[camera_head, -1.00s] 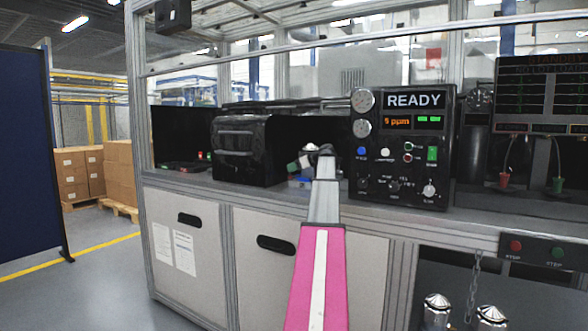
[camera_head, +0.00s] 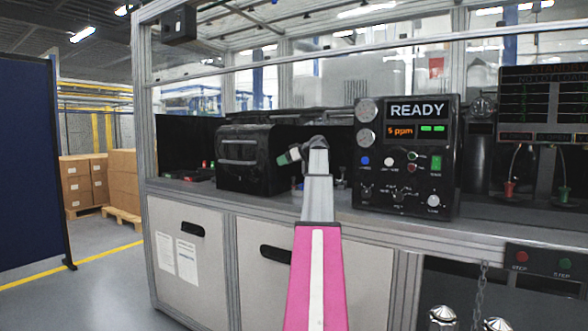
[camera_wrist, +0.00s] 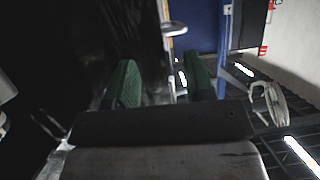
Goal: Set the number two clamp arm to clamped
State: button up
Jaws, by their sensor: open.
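My gripper (camera_head: 284,158) is open at the end of my pink and grey arm, in front of the dark bay between the black box and the control panel. In the wrist view its two green-padded fingers (camera_wrist: 162,80) stand apart with nothing seen between them. I cannot pick out the number two clamp arm for certain. Small metal fittings (camera_head: 341,175) show low in the bay, right of my wrist, too small to identify. My arm hides part of the bay. The wrist view is dark and tilted.
A black box (camera_head: 246,160) with a handle stands left of my gripper. A black control panel (camera_head: 405,200) reading READY, with gauges and knobs, stands close on the right. The grey bench edge (camera_head: 385,222) runs below. A clear guard and frame rail (camera_head: 230,72) cross above.

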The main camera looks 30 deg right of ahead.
jog(key=a+r, duration=0.3)
jog(key=a, duration=0.2)
jog(key=shift+a+r, duration=0.15)
jog(key=shift+a, duration=0.05)
jog(key=shift+w, duration=0.1)
